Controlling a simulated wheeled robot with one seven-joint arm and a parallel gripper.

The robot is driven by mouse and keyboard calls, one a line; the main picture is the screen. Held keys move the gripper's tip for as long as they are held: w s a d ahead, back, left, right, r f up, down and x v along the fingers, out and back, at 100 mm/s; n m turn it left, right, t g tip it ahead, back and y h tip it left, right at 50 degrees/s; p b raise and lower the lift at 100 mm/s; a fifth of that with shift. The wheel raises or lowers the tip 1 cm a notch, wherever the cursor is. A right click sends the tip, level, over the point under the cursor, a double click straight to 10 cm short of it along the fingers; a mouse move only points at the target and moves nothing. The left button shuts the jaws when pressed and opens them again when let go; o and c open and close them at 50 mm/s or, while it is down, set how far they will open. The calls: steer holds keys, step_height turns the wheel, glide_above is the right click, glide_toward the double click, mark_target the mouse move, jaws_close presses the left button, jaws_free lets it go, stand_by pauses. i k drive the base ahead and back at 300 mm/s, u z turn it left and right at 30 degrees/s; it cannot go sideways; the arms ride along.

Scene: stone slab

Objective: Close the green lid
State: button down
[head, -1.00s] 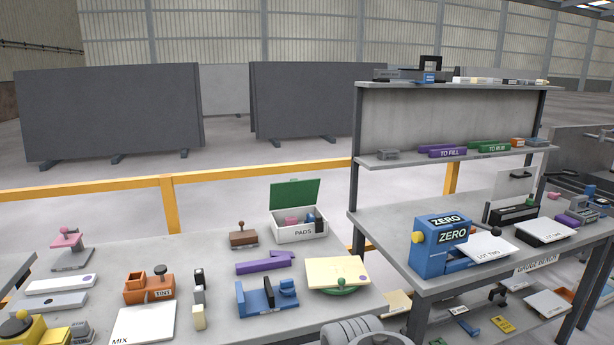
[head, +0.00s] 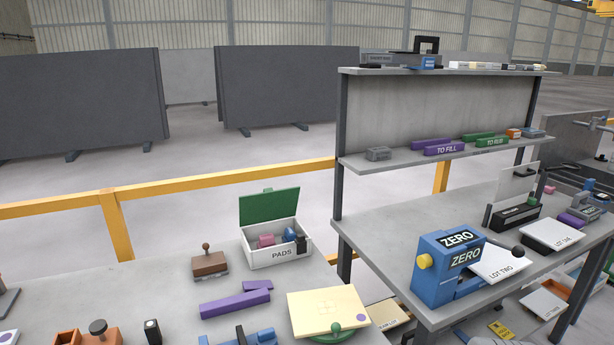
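The green lid (head: 269,208) stands raised at the back of a white box labelled PADS (head: 281,254). The box sits near the back right corner of the left bench. Its inside shows a pink item (head: 266,240) and a blue item (head: 289,234). A dark piece (head: 302,245) is at the right end of its front. My gripper is not in view.
A brown block with a knob (head: 210,262) stands left of the box. Purple pieces (head: 235,304) and a cream board (head: 328,313) with a green knob lie in front. The gauge bench (head: 400,235) with its shelf rises to the right.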

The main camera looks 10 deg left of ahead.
mark_target(270, 205)
steer(key=i, duration=0.55)
steer(key=u, duration=0.7)
steer(key=i, duration=0.4)
steer(key=u, duration=0.5)
